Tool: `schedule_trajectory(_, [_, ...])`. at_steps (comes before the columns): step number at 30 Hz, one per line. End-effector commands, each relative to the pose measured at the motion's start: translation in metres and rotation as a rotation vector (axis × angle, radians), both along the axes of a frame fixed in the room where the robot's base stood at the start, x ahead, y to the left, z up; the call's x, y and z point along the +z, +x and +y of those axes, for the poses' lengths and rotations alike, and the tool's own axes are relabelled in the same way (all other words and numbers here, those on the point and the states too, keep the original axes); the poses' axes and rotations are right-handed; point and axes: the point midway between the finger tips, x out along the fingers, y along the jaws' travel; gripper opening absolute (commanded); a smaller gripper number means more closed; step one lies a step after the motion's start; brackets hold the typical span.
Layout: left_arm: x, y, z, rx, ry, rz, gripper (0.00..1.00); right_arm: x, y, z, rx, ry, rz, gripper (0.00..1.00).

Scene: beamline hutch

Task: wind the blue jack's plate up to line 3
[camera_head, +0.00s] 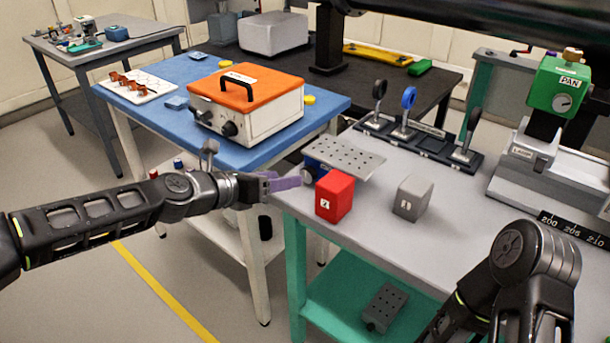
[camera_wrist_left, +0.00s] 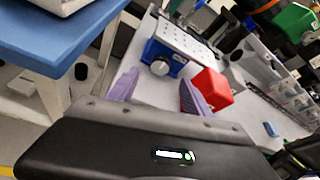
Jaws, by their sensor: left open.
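The blue jack (camera_head: 321,166) stands near the left edge of the grey-topped bench. Its perforated grey plate (camera_head: 346,158) lies flat on top, and its round grey knob (camera_head: 307,175) faces my left arm. In the left wrist view the jack (camera_wrist_left: 174,62), plate (camera_wrist_left: 186,40) and knob (camera_wrist_left: 160,67) show ahead of the fingers. My left gripper (camera_head: 288,184) has purple fingers and is open and empty. It is just short of the knob, which shows between the fingertips (camera_wrist_left: 160,92), apart from them. I cannot make out the jack's height lines. My right gripper is out of view.
A red block (camera_head: 335,195) stands close in front of the jack, with a grey block (camera_head: 412,198) to its right. A rack of upright posts (camera_head: 420,143) stands behind. The blue table (camera_head: 155,108) carries an orange-lidded box (camera_head: 247,102) to the left.

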Motion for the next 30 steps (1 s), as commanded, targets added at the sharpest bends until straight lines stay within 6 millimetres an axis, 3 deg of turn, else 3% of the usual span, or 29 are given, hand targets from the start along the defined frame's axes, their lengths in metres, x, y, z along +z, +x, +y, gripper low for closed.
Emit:
schedule_trajectory(8, [-0.006, 0.01, -0.011, -0.003, -0.001, -0.001, 0.58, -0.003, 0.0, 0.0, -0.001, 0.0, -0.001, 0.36])
schedule_trajectory(21, [-0.025, 0.048, -0.046, -0.002, -0.001, -0.001, 0.58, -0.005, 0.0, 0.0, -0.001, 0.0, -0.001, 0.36])
schedule_trajectory(30, [-0.029, 0.053, -0.05, 0.0, 0.001, -0.001, 0.58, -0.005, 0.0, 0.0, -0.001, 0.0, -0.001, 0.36])
